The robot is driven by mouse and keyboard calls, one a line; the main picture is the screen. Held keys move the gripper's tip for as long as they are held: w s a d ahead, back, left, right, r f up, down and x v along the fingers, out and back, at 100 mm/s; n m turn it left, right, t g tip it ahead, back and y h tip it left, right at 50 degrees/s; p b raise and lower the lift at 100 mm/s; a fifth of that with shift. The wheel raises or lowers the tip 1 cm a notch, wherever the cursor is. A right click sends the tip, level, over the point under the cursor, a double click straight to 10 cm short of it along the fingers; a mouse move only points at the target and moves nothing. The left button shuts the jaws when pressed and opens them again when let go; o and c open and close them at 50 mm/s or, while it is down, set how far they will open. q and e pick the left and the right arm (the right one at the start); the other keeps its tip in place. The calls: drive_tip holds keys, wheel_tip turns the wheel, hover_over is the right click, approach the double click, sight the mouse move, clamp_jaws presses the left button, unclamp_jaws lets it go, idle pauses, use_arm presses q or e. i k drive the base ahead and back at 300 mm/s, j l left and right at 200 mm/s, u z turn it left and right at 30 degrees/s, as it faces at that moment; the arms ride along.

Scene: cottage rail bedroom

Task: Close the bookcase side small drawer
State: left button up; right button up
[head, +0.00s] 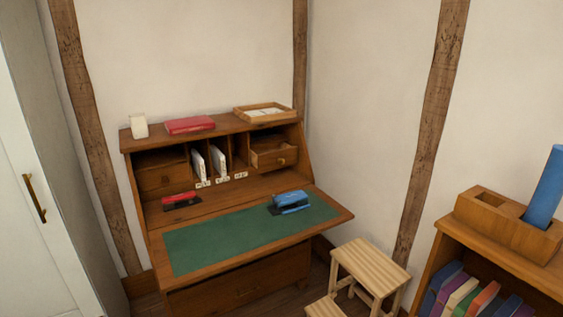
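In the head view a wooden writing desk (230,246) stands against the wall with its green-topped flap (215,245) folded down. Inside its upper part, on the right, the small drawer (272,159) on the side toward the bookcase (500,262) is pulled partway out, with a round knob on its front. The small drawer (160,177) on the left of the desk looks shut. Neither of my grippers shows in the view.
A blue stapler (290,202) lies on the flap and a red one (181,200) inside the desk at left. A wooden step stool (370,264) stands between desk and bookcase. A white cabinet (35,200) is at left. A tray (263,113) and red book (190,125) lie on top.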

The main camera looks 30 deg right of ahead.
sight(266, 157)
drive_tip(key=i+l+z, duration=0.15)
drive_tip(key=i+l, duration=0.15)
drive_tip(key=i+l+z, duration=0.2)
drive_tip(key=i, duration=0.3)
